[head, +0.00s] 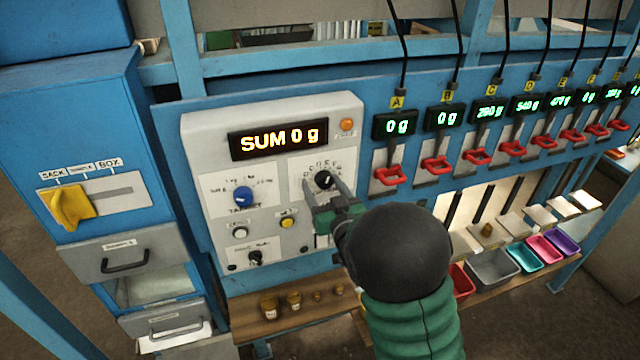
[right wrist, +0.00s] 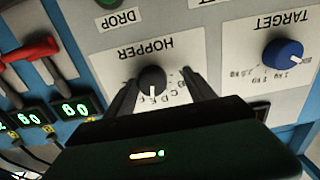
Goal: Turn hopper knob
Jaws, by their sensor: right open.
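The hopper knob (head: 323,179) is a small black dial with a white pointer line, on a white plate of the control panel. In the right wrist view the knob (right wrist: 152,78) appears upside down below the HOPPER label, its white line pointing down toward the row of letters. My right gripper (head: 326,190) is open at the panel. In the right wrist view its two dark fingers (right wrist: 160,80) stand either side of the knob, the left finger close to it and the right one farther off. I cannot tell whether either touches. My left gripper is not in view.
A blue TARGET knob (head: 243,196) sits left of the hopper plate. A display (head: 278,140) reads SUM 0 g. Several red levers (head: 390,175) line the rail at right. A yellow lever (head: 72,207) is on the left cabinet. Small jars (head: 270,306) stand on the shelf below.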

